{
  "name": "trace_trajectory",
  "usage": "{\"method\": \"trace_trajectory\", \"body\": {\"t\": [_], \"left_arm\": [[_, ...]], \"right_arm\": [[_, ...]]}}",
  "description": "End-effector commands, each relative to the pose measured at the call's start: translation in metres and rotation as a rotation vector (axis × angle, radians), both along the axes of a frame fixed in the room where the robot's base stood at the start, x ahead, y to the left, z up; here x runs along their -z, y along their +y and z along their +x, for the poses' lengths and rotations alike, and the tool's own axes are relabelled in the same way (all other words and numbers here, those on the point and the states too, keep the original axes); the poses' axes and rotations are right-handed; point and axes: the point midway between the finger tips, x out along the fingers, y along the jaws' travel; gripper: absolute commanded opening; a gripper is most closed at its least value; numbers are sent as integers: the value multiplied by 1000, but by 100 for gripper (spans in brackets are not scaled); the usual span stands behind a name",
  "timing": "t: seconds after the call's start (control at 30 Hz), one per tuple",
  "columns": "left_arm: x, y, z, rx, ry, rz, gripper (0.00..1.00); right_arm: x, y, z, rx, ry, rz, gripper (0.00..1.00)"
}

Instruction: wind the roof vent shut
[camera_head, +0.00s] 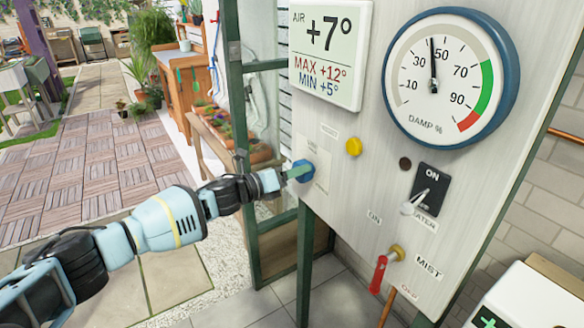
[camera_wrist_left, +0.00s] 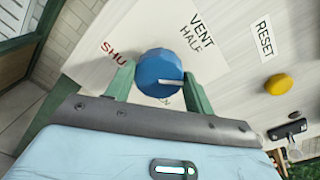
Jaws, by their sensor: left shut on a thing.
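The blue vent knob (camera_wrist_left: 158,72) sits on a white label plate (camera_wrist_left: 205,58) on the panel, and also shows in the head view (camera_head: 306,171). My left gripper (camera_head: 298,173) is at the knob, its two green fingers (camera_wrist_left: 160,90) on either side and closed on it. In the left wrist view the plate reads VENT and HALF, with red letters SHU beside the left finger. A green marking below the knob is mostly hidden. The knob's white line points right in that view, not at the red letters. The roof vent and my right gripper are not in view.
The panel (camera_head: 350,120) also carries an air display (camera_head: 330,48), a damp gauge (camera_head: 446,75), a yellow RESET button (camera_head: 354,147), a black ON switch (camera_head: 430,188) and a red mist lever (camera_head: 379,274). A green door frame (camera_head: 238,90) stands left of it.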

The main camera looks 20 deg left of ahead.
Motion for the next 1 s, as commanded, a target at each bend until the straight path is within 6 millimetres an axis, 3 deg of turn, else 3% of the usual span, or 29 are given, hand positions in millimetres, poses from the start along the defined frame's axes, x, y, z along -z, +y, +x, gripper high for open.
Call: {"method": "trace_trajectory", "body": {"t": [1.0], "left_arm": [[2, 2, 2, 0, 593, -761, 30]], "right_arm": [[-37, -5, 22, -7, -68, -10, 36]]}}
